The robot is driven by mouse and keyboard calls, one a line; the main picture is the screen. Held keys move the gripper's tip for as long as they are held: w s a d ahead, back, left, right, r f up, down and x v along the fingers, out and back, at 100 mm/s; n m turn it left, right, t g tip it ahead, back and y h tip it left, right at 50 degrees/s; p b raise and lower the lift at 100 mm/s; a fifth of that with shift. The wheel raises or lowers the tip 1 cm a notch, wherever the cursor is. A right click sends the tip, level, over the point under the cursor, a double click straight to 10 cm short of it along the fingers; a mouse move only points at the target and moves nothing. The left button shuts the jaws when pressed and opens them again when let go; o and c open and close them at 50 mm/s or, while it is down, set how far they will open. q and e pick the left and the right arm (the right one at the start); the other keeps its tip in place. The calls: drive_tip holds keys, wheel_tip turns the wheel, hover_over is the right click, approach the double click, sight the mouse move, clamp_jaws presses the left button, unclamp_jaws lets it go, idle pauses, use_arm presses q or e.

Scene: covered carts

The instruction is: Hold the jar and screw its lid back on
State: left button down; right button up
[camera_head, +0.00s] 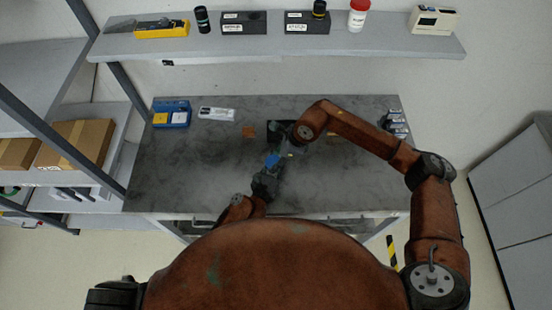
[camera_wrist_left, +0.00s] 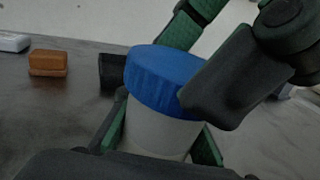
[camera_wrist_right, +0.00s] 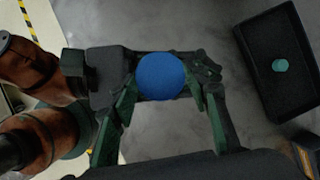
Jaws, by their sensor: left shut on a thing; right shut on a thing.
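The blue lid (camera_wrist_left: 160,80) sits on top of the pale jar (camera_wrist_left: 160,134) in the left wrist view. I cannot tell how far it is threaded. My left gripper (camera_head: 269,172) is shut around the jar's body, its green fingers on either side, and holds it upright above the table. My right gripper (camera_head: 284,150) comes from above and is shut on the lid; its dark fingertip covers the lid's right side in the left wrist view. In the right wrist view the lid's round top (camera_wrist_right: 161,76) lies between the right fingers, and the jar is hidden beneath it.
A black tray (camera_wrist_right: 250,45) with a small teal cylinder (camera_wrist_right: 280,65) lies nearby on the grey table (camera_head: 180,170). An orange-brown block (camera_wrist_left: 48,63) and a white box (camera_head: 217,114) lie left of it. A blue rack (camera_head: 172,114) stands at back left.

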drive_tip(key=shift+f, duration=0.55)
idle(0.4)
